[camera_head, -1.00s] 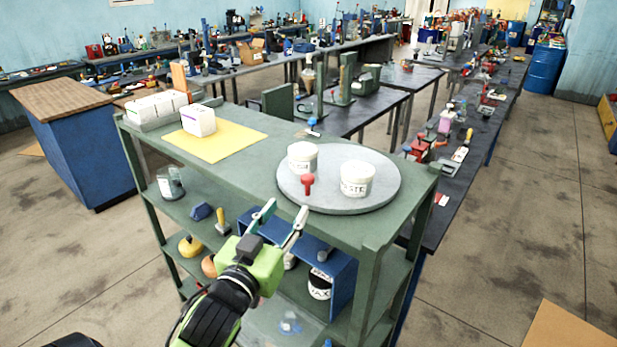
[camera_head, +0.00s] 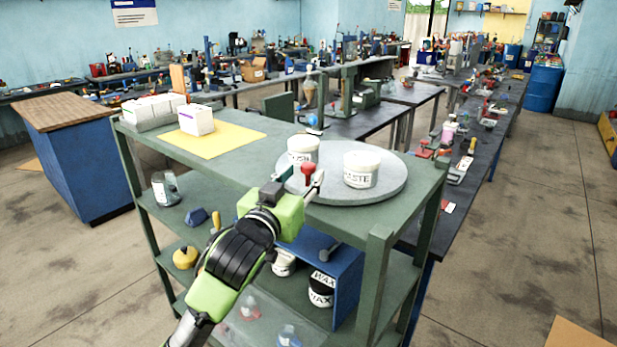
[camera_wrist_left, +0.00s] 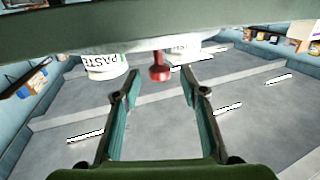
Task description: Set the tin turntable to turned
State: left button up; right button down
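The tin turntable (camera_head: 391,195) is a round grey disc on the top of the green shelf unit. A white tub marked PASTE (camera_head: 361,170) and a second white tub (camera_head: 303,149) stand on it. A red knob (camera_head: 307,171) stands up at its near left edge. My left gripper (camera_head: 301,183) is at that edge, its fingers open on either side of the knob as the head camera sees it. In the left wrist view the knob (camera_wrist_left: 159,68) shows beyond the open fingertips (camera_wrist_left: 160,92), apart from them. My right gripper is not in view.
A yellow sheet (camera_head: 233,140) with a white carton (camera_head: 196,119) lies left on the shelf top (camera_head: 255,158), with more white cartons behind. Below are a blue bin (camera_head: 347,287) and a WAX tub (camera_head: 321,290). The shelf's near right post (camera_head: 375,285) stands close by.

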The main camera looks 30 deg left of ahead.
aim_at(306, 172)
pick_arm(q)
jog(key=shift+x, duration=2.15)
